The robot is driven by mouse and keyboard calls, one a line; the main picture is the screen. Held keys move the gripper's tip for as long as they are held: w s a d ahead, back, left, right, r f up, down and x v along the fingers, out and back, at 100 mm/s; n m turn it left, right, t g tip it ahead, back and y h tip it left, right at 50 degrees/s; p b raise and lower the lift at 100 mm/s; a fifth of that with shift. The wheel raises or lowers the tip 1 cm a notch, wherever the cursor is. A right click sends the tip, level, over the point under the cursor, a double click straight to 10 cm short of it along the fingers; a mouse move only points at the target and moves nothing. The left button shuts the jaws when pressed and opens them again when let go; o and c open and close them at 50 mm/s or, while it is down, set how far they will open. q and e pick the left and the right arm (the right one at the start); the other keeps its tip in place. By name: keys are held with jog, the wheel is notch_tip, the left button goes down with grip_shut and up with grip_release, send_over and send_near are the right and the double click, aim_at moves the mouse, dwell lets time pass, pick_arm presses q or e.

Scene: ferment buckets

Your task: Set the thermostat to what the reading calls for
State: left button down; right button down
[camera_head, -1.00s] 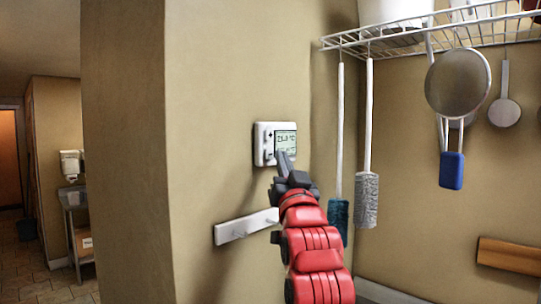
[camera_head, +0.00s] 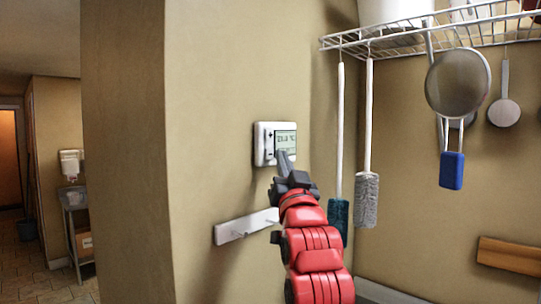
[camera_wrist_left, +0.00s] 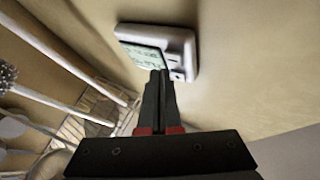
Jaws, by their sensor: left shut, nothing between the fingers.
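The white thermostat (camera_head: 262,146) is fixed to the tan wall in the middle of the head view. Its pale green screen (camera_head: 286,138) faces right of its dark button marks. The digits are too blurred to read. My left gripper (camera_head: 283,154) is shut and empty, its tips in front of the lower part of the screen. In the left wrist view the thermostat (camera_wrist_left: 184,45) is beyond the gripper (camera_wrist_left: 159,73), whose tips overlap the screen's edge beside the small buttons. I cannot tell whether they touch. My right gripper is not in view.
A white hook rail (camera_head: 247,226) is on the wall below the thermostat. Long-handled brushes (camera_head: 366,199) hang from a wire shelf (camera_head: 440,28) to the right, with a strainer (camera_head: 458,83) beside them. The wall left of the thermostat is bare.

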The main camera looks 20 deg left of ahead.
pick_arm(q)
jog(key=shift+w+a+f+b, duration=0.1)
jog(key=shift+a+b, duration=0.2)
jog(key=shift+b, duration=0.1)
jog(key=shift+a, duration=0.1)
jog(key=shift+w+a+b, duration=0.15)
jog(key=shift+a+b, duration=0.15)
jog(key=shift+a, duration=0.1)
dwell(0.7)
jog(key=shift+d, duration=0.15)
jog(key=shift+s+d+b, duration=0.25)
jog(key=shift+d+b, duration=0.2)
jog(key=shift+d, duration=0.2)
jog(key=shift+d, duration=0.1)
